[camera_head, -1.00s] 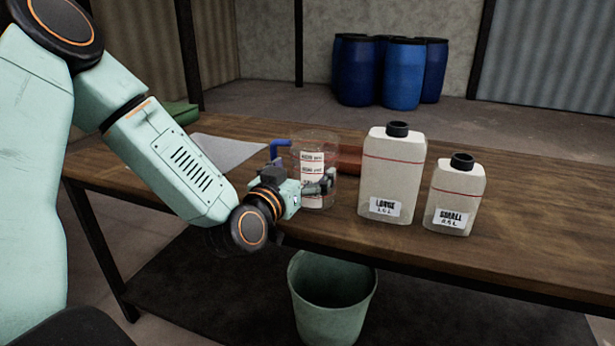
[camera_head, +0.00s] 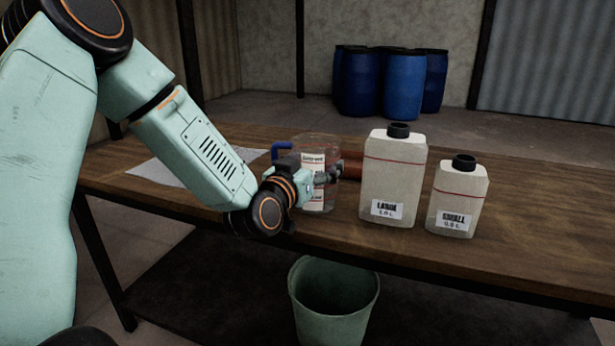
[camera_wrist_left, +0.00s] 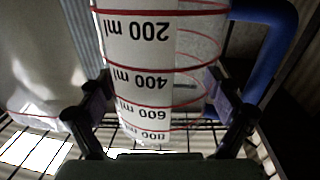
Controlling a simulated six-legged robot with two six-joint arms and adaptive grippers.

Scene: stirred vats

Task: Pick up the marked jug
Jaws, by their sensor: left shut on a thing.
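The marked jug (camera_head: 314,148) is clear, with a white scale strip, red lines and a blue handle at its left. It stands upright at the near side of the wooden table; I cannot tell whether its base touches the top. My left gripper (camera_head: 324,178) is shut on its near side. In the left wrist view the jug (camera_wrist_left: 145,65) shows upside down, with printed marks from 200 ml upward, between the two dark fingers of the gripper (camera_wrist_left: 160,98). The blue handle (camera_wrist_left: 268,50) is outside the fingers. My right gripper is not in view.
A large white container (camera_head: 395,175) and a small one (camera_head: 458,195) stand right of the jug on the table (camera_head: 545,225). A reddish-brown object (camera_head: 351,165) lies behind the jug. A grey-green bucket (camera_head: 333,315) stands below the front edge. Blue drums (camera_head: 403,85) stand behind.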

